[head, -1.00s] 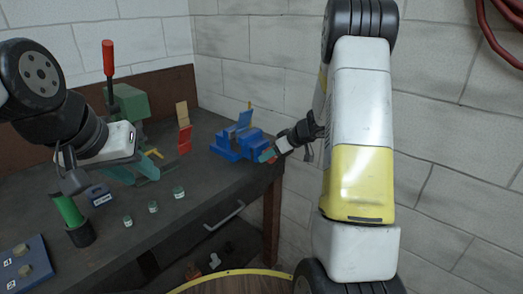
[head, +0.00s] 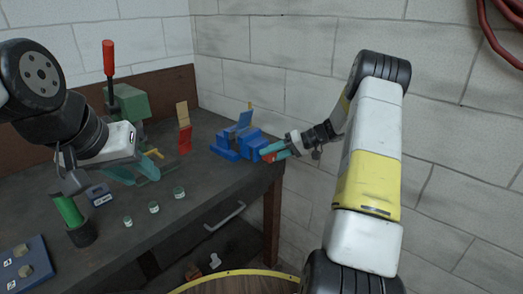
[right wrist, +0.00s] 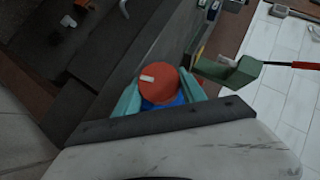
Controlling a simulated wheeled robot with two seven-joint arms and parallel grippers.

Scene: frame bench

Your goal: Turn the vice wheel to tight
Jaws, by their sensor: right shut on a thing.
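The blue vice (head: 228,150) stands on the bench's far right corner. Its red wheel (head: 267,157) is on the right end, partly hidden by my fingers in the head view. In the right wrist view the round red wheel (right wrist: 160,84) faces the camera, with a white mark left of its centre. My right gripper (head: 270,152) is shut on the wheel, with one teal finger on each side of it in the right wrist view (right wrist: 163,93). My left gripper (head: 145,172) is open and empty above the bench, its teal fingers apart, well left of the vice.
A green machine (head: 131,102) with a red-handled lever (head: 108,57) stands at the back. The bench between jars and vice is clear.

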